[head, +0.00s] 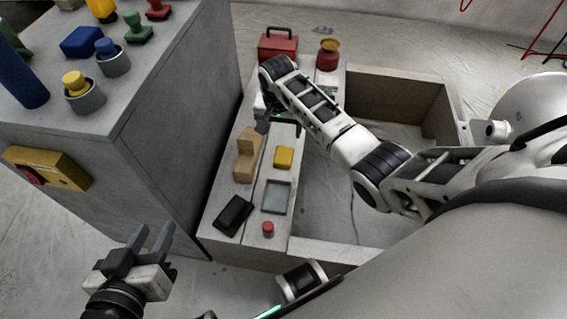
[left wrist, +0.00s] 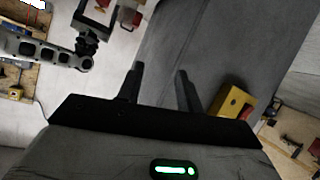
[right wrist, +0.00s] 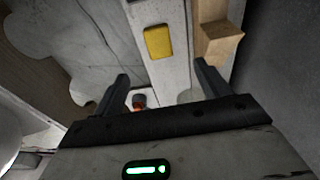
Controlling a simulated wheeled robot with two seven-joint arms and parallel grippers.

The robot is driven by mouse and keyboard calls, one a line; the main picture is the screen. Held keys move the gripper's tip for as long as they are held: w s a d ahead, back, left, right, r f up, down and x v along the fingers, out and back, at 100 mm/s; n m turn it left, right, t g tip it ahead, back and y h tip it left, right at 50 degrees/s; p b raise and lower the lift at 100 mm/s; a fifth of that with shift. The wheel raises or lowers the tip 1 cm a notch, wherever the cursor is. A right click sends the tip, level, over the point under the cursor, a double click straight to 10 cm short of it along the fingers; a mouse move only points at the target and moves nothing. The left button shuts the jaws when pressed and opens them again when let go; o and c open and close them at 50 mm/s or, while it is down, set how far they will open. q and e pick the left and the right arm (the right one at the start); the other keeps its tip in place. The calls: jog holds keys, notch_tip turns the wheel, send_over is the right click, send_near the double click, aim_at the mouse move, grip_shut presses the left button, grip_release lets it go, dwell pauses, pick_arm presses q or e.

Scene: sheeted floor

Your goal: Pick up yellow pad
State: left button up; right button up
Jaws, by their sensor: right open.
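The yellow pad (head: 284,157) is a small block lying flat on the pale plank on the floor, between a wooden block and a grey-framed tray. It also shows in the right wrist view (right wrist: 158,42), just beyond the span of the fingertips. My right gripper (head: 281,125) is open and empty, above the plank on the far side of the pad and apart from it. Its two fingers stand apart in the right wrist view (right wrist: 161,71). My left gripper (head: 154,240) is open and empty at the lower left, away from the pad; its fingers show apart in the left wrist view (left wrist: 160,71).
On the planks are a wooden block (head: 247,156), a black item (head: 234,214), a grey tray (head: 277,198) and a red button (head: 267,229). A red box (head: 278,46) stands at the far end. A tall grey cabinet (head: 190,80) rises on the left.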

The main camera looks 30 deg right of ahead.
jog(key=b, duration=0.5)
send_over(283, 155)
jog(key=a, duration=0.1)
jog(key=f, duration=0.6)
jog(key=s+f, duration=0.1)
jog(key=f, duration=0.2)
jog(key=shift+f, duration=0.35)
jog(key=shift+w+f+b, duration=0.1)
jog(key=shift+f+b, duration=0.25)
jog(key=shift+b, duration=0.05)
jog(key=f+b, duration=0.2)
jog(key=d+f+b, duration=0.1)
jog(key=shift+w+f, duration=0.3)
jog(key=shift+f, duration=0.05)
jog(key=shift+f+b, duration=0.45)
jog(key=shift+b, duration=0.05)
jog(key=shift+f, duration=0.15)
pick_arm(q)
jog(key=r+t+h, duration=0.1)
jog(key=w+d+r+t+h, duration=0.1)
jog(key=r, duration=0.1)
jog(key=d+r+n+t+h, duration=0.1)
jog(key=r+t, duration=0.1)
jog(key=shift+w+r+h, duration=0.15)
jog(key=shift+w+h, duration=0.1)
jog(key=shift+h, duration=0.05)
pick_arm(e)
jog(key=c, duration=1)
